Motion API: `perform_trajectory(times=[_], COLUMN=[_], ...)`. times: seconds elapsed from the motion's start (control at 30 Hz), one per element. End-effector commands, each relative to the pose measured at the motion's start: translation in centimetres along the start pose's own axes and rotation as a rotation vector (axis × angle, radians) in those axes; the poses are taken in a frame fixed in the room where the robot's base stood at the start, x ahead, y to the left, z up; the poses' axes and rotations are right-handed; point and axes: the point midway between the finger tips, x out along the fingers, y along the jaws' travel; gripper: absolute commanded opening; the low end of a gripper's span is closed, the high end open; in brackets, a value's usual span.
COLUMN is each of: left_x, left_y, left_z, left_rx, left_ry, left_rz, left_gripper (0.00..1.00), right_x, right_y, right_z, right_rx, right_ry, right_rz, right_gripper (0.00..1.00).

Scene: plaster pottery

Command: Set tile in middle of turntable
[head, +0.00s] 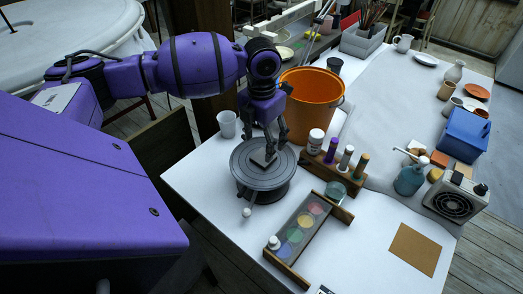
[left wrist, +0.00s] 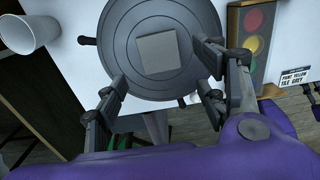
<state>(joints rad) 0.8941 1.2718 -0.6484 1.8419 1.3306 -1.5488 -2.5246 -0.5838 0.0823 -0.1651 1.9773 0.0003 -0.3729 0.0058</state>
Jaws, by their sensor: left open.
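The small square grey tile (left wrist: 158,51) lies flat on the round dark grey turntable (left wrist: 120,50), at or close to its middle in the left wrist view. In the head view the tile (head: 264,160) is partly hidden by my fingers, and the turntable (head: 245,172) stands near the table's left edge. My left gripper (head: 266,148) reaches down over the turntable. In the left wrist view its fingers (left wrist: 162,68) are spread apart, one on each side of the tile, with clear gaps to it.
A wooden bottle rack (head: 328,172) and a paint palette (head: 300,225) are close on the right. A card (left wrist: 297,77) reads "PAINT YELLOW TILE GREY". A brown square (head: 415,249) lies front right.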

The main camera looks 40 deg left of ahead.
Motion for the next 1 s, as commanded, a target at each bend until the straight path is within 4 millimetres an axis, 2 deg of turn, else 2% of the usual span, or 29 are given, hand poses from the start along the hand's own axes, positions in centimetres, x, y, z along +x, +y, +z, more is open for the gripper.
perform_trajectory(times=[0.1, 0.33, 0.5, 1.0], left_x=[-2.7, -5.8, -6.3, -6.3], left_y=[0.0, 0.0, -0.1, -0.1], left_z=[0.1, 0.0, -0.1, -0.1], left_rx=[0.0, 0.0, 0.0, 0.0], left_ry=[-0.003, 0.0, 0.002, 0.002], left_rz=[0.0, 0.0, -0.002, -0.002], left_gripper=[0.65, 0.65, 0.65, 0.65], right_x=[0.0, 0.0, 0.0, 0.0], right_y=[-0.1, -0.2, -0.2, -0.2], right_z=[-0.1, -0.1, -0.1, 0.0], right_rx=[0.0, 0.001, 0.001, 0.001], right_ry=[0.001, 0.0, -0.001, -0.001], right_rz=[-0.001, -0.003, -0.003, -0.003], right_gripper=[0.4, 0.4, 0.4, 0.4])
